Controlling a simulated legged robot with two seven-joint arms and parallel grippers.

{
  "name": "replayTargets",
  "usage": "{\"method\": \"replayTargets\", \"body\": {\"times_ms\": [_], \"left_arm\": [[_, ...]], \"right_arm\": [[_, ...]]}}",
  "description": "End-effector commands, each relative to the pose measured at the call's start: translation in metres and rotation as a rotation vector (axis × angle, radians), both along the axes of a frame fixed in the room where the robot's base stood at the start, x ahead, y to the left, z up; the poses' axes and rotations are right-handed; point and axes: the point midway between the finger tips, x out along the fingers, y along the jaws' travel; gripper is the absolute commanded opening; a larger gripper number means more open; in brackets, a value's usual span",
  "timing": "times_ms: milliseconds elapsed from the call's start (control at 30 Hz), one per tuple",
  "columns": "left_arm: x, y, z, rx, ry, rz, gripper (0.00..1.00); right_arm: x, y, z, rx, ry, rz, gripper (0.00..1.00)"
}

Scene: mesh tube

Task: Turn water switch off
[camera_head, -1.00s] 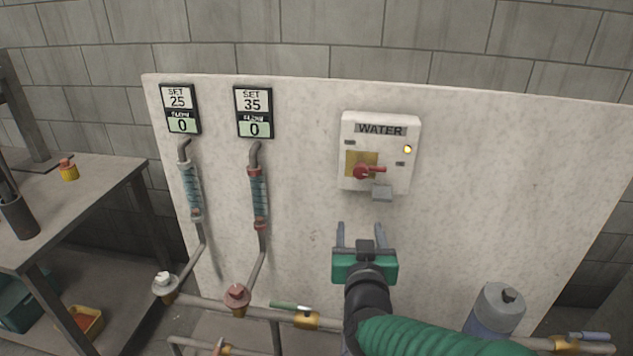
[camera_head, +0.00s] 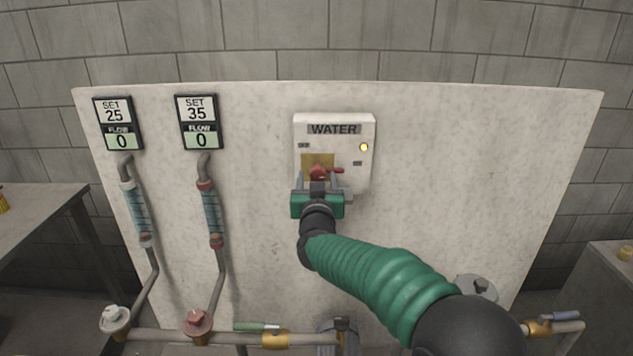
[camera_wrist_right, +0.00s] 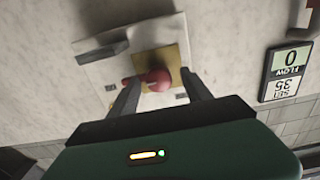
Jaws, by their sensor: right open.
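The white WATER switch box (camera_head: 352,133) is mounted on the panel, with a lit yellow lamp (camera_head: 364,147) at its right. Its red knob (camera_head: 318,172) sits on a yellow plate, its handle pointing right in the head view. In the right wrist view the knob (camera_wrist_right: 158,79) appears between the fingers, its handle toward the left finger. My right gripper (camera_head: 318,182) is open in front of the lower part of the box, its fingers on either side of the knob. Whether they touch it I cannot tell. My left gripper is not in view.
Two displays, SET 25 (camera_head: 117,123) and SET 35 (camera_head: 197,122), both read flow 0 above flow tubes at the left. Pipes (camera_head: 170,336) and valves run along the bottom. The panel's right side is clear.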

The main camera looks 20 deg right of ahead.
Motion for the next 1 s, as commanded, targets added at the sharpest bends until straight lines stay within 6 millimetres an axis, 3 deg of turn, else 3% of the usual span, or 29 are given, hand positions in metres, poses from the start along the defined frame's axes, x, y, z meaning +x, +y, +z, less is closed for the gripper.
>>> {"method": "replayTargets", "body": {"times_ms": [333,767,1000], "left_arm": [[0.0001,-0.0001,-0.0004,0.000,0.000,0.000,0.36],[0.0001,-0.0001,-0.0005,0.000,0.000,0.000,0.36],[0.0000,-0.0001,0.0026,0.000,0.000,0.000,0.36]], "right_arm": [[0.0075,-0.0017,0.0002,0.000,0.000,0.001,0.57],[0.0075,-0.0011,-0.0002,0.000,0.001,0.002,0.01],[0.0075,-0.0010,0.0005,-0.009,0.005,0.002,0.00]]}}
